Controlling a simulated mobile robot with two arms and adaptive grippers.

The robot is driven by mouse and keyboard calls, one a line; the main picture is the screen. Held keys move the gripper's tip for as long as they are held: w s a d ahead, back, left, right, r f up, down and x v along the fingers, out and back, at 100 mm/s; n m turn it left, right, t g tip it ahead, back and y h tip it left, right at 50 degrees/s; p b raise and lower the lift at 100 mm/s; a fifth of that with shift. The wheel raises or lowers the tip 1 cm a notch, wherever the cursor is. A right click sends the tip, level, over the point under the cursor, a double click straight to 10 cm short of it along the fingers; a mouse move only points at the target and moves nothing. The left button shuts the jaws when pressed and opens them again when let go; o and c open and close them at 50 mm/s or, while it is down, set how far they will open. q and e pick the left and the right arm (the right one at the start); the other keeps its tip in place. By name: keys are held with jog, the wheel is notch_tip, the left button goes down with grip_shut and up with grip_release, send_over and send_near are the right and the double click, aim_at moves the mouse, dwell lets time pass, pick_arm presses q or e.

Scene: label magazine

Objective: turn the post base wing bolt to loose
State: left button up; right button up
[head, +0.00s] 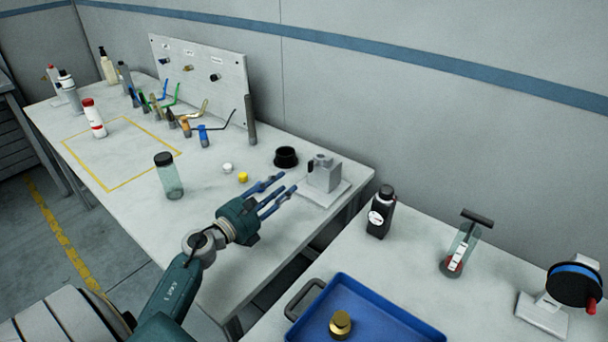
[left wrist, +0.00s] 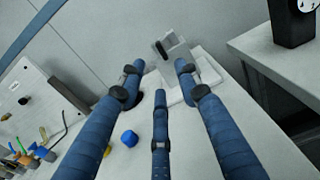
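A grey block-shaped post base (head: 325,175) stands on a pale plate near the right end of the long table. A small dark bar at its left side, possibly the wing bolt, shows in the left wrist view (left wrist: 161,49); I cannot tell how it is turned. The base also shows in the left wrist view (left wrist: 179,53), beyond my fingers. My left gripper (head: 281,193) is open and empty, its blue fingers spread, just left of and in front of the base. I see no contact. My right gripper is not in view.
A black cup (head: 286,157), white cap (head: 227,168) and yellow cap (head: 243,177) lie near the gripper. A clear jar (head: 169,177) stands left. A dark upright post (head: 251,120) stands behind. The right table holds a black bottle (head: 381,211) and blue tray (head: 420,326).

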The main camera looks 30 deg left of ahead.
aim_at(312, 165)
pick_arm(q)
jog(key=w+p, duration=0.1)
jog(key=w, duration=0.9)
jog(key=shift+d, duration=0.45)
jog(key=shift+r, duration=0.1)
grip_shut()
